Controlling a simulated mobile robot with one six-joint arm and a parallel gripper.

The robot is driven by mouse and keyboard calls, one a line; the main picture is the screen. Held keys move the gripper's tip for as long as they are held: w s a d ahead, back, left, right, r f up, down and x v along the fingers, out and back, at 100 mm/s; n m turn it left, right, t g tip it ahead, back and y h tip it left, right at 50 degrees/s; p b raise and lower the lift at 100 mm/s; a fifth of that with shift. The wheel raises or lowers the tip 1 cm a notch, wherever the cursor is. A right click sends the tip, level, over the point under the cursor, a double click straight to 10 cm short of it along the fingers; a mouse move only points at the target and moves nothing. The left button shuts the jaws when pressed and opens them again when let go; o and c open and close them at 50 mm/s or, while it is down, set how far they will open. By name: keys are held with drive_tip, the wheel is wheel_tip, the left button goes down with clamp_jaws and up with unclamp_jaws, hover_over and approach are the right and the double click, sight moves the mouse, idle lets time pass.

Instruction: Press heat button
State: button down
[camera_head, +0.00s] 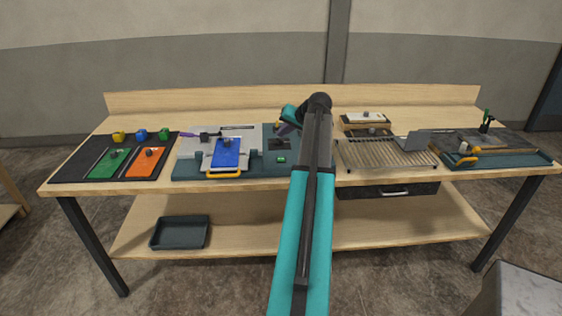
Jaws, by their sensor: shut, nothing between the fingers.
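A teal-grey console (190,171) lies on the workbench left of centre. A small green lit button or indicator (281,160) is on its right part, below a dark panel (279,144). No label is readable, so I cannot tell which control is the heat button. My gripper (281,129) is small in view, above the back right part of the console, beyond the dark panel. It is shut and empty. My arm hides the console's right edge, and contact between the fingertips and the console cannot be made out.
A blue plate with a yellow handle (226,155) sits on the console. A black mat (72,170) with green and orange plates is at left. A wire rack (385,153) and a tool tray (500,159) are at right. A dark bin (180,233) stands on the lower shelf.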

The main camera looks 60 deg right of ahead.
sight(283, 160)
drive_tip(key=shift+s+d+f+b, duration=0.1)
drive_tip(key=shift+f+b, duration=2)
drive_tip(key=shift+f, duration=2.25)
drive_tip(key=shift+f+b, duration=0.5)
drive_tip(key=shift+f, duration=0.4)
drive_tip(key=shift+r, duration=0.1)
drive_tip(key=shift+r+p, duration=0.4)
drive_tip(key=shift+r, duration=0.35)
drive_tip(key=shift+r+p, duration=1.25)
drive_tip(key=shift+r, duration=1.3)
